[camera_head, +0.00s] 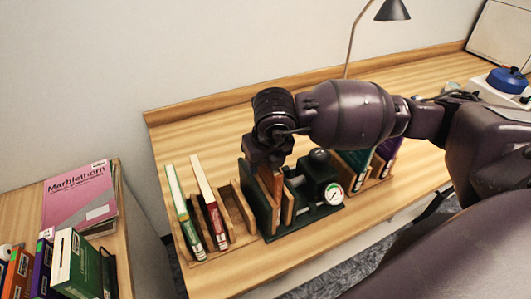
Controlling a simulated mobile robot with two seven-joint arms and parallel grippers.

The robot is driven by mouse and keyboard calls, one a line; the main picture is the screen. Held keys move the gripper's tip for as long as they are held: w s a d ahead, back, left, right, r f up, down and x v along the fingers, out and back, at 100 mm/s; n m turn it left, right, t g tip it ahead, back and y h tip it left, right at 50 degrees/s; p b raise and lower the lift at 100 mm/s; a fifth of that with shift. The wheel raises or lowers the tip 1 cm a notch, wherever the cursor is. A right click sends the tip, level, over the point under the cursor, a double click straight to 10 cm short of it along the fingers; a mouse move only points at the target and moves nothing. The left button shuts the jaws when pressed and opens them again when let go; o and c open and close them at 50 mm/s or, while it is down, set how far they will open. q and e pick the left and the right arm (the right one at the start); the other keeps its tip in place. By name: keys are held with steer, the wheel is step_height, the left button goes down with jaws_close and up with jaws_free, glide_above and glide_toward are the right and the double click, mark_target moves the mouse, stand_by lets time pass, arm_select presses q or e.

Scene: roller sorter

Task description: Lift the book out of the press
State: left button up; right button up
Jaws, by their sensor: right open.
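The press (323,180) is dark green with a round white gauge and stands on the wooden bench. An orange-brown book (270,190) seems to stand upright between its dark green plate and a wooden plate; its top is hidden by my gripper. My right gripper (268,163) comes down from above at the top of the book and is open. I cannot tell whether its fingers touch the book, as the hand hides them. My left gripper is not in view.
A wooden rack (239,218) with a green and a red book stands left of the press. Another rack (378,184) with teal and purple books stands right. A lamp (392,10), a blue pot (507,80) and a side table (24,208) with books are around.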

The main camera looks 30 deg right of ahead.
steer(key=shift+f, duration=0.1)
steer(key=shift+c, duration=0.3)
jaws_close()
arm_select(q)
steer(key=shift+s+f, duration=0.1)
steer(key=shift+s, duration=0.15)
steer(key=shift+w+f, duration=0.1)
arm_select(e)
steer(key=shift+d, duration=0.25)
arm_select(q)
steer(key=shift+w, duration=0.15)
arm_select(e)
steer(key=shift+r, duration=0.2)
steer(key=shift+r, duration=0.1)
